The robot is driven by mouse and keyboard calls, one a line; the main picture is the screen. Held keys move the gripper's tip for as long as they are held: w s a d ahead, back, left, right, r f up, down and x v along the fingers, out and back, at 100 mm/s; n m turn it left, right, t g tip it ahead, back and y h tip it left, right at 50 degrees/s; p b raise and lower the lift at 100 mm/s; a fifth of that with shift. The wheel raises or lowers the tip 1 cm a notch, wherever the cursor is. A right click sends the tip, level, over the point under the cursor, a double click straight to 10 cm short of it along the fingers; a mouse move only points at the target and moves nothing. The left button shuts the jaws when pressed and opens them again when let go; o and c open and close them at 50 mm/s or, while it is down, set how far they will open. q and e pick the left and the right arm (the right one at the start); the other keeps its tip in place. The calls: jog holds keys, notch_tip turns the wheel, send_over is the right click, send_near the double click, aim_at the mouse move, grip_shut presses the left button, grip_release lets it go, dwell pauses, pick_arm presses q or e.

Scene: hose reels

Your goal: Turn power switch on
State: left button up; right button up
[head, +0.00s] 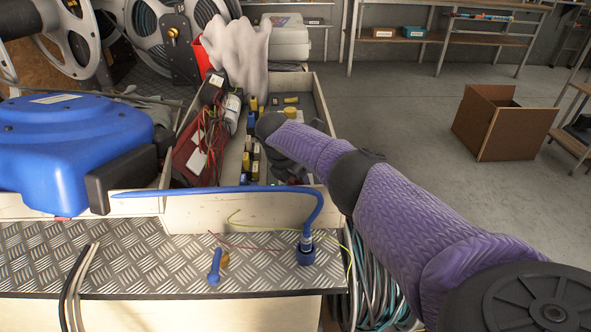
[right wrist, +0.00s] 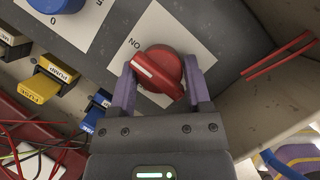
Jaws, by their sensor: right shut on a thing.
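In the right wrist view a red rotary switch knob (right wrist: 158,72) with a white pointer line sits on a white label plate (right wrist: 200,50) on a grey panel. Lettering that reads "NO" in this view is printed beside the knob. The pointer line slants from upper left to lower right. My right gripper (right wrist: 158,82) has its purple fingers on either side of the knob and is shut on it. In the head view my right arm reaches into the wooden tray, and the knob is hidden there. My left gripper does not show.
The wooden tray (head: 240,212) also holds red wires (head: 212,130). A blue reel housing (head: 70,145) stands left. A blue hose (head: 230,189) crosses in front.

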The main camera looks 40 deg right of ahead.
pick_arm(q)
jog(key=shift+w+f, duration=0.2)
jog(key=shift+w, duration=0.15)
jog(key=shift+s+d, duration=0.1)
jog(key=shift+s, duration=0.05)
pick_arm(e)
jog(key=o, duration=0.9)
jog(key=shift+w, duration=0.1)
jog(key=shift+o, duration=1.3)
jog(key=shift+a, duration=0.1)
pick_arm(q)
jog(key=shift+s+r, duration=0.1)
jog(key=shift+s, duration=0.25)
pick_arm(e)
jog(key=shift+o, duration=0.4)
pick_arm(q)
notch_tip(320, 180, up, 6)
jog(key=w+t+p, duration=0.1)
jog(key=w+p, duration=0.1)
jog(key=p, duration=0.4)
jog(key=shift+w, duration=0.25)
pick_arm(e)
jog(key=v, duration=1)
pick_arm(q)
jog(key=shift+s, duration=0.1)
